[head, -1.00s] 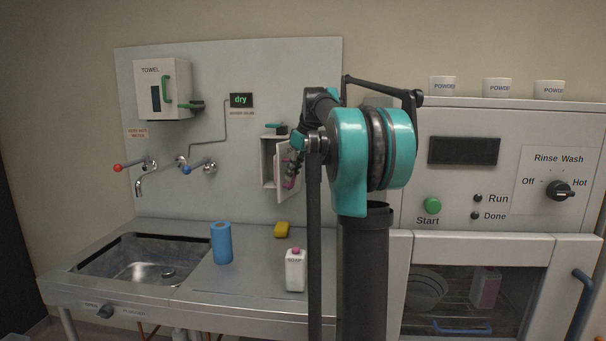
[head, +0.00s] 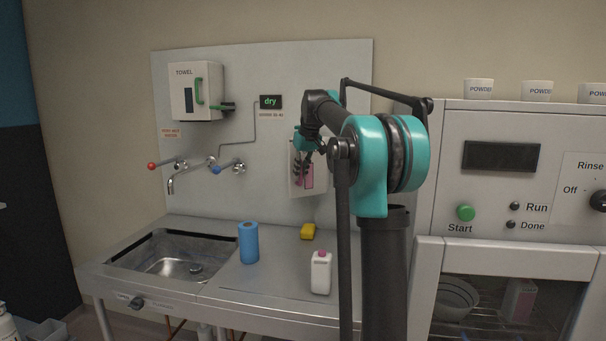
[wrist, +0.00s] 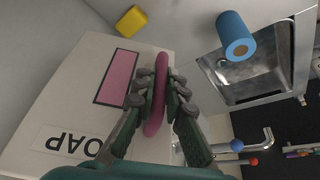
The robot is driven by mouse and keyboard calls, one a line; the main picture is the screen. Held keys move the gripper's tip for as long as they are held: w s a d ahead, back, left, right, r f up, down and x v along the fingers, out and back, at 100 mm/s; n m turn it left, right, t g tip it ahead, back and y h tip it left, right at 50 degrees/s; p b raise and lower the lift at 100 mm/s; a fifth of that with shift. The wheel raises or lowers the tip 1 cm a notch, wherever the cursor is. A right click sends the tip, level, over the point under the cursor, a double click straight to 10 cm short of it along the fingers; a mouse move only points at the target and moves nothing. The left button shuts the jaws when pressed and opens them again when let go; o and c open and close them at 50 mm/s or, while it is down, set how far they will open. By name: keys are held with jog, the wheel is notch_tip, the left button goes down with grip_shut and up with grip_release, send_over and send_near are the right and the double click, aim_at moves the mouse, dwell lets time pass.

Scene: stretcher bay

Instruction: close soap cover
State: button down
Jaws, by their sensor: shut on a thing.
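The soap cover (head: 294,188) is a white panel with a pink window, upright on the back wall panel. In the wrist view the cover (wrist: 60,105) fills the left side, with its pink window (wrist: 118,77) and part of an upside-down SOAP label. My gripper (wrist: 160,92) is shut on the cover's pink handle (wrist: 161,65), one finger on each side. In the head view my gripper (head: 301,166) is in front of the cover and hides part of it. The cover looks flat over its box, but I cannot tell whether it is fully shut.
A white soap bottle (head: 320,273), a yellow sponge (head: 308,231) and a blue roll (head: 248,243) stand on the counter beside the sink (head: 165,262). The towel box (head: 194,92) and taps (head: 232,167) are on the wall to the left. A washer (head: 510,180) stands right of my arm.

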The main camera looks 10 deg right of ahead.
dwell(0.4)
jog(key=c, duration=1.6)
grip_release()
jog(key=shift+o, duration=0.2)
jog(key=v, duration=1.2)
